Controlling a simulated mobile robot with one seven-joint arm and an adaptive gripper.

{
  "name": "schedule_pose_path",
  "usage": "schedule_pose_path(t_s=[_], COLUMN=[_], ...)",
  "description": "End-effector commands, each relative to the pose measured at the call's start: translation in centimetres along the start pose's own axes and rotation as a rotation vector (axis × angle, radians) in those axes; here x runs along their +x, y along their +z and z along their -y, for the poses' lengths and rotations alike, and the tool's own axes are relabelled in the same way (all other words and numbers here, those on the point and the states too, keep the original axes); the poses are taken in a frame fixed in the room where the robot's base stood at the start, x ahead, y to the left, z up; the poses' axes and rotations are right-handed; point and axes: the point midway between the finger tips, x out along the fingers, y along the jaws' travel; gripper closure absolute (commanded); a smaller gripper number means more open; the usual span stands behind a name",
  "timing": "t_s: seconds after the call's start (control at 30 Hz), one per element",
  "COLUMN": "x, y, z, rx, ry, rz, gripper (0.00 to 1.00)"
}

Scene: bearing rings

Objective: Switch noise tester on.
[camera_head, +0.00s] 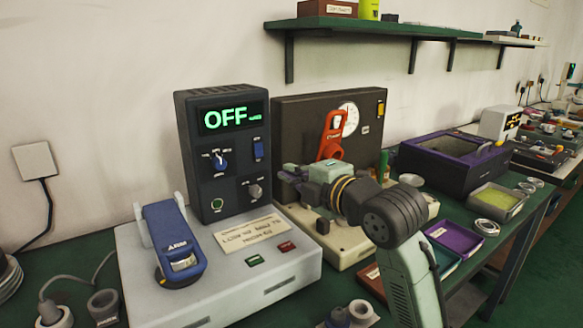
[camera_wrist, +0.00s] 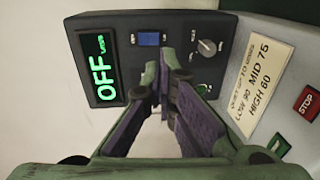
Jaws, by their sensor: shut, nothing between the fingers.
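The noise tester (camera_head: 222,110) is a dark upright panel on a white base, and its display (camera_head: 232,116) reads OFF in green. In the wrist view the panel appears turned sideways, with the display (camera_wrist: 104,78), rocker (camera_wrist: 149,39) and grey knob (camera_wrist: 208,47). My gripper (camera_wrist: 172,74) is shut and empty in front of the panel; its fingers hide the blue knob there. In the head view my gripper (camera_head: 283,177) is right of the panel.
The white base (camera_head: 140,262) holds a blue clamp (camera_head: 172,240), a label (camera_head: 250,234), a green button (camera_head: 255,260) and a red button (camera_head: 287,246). A second dark machine (camera_head: 290,125) with a dial and red lever stands behind my arm. A purple-rimmed box (camera_head: 455,160) stands right.

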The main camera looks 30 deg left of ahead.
Motion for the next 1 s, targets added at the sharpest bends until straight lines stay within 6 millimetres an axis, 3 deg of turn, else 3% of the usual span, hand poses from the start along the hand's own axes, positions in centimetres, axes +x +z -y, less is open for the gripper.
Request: schedule_pose_path(t_s=[0.3, 0.5, 0.7, 1.0], x=[6.9, 9.9, 11.1, 11.1], y=[-0.1, -0.1, 0.0, 0.0], z=[-0.4, -0.3, -0.1, 0.0], rx=[0.004, 0.002, 0.000, 0.000], ry=[-0.002, -0.001, 0.000, 0.001], rz=[-0.003, -0.001, -0.001, 0.000], gripper=[1.00, 1.00, 1.00, 1.00])
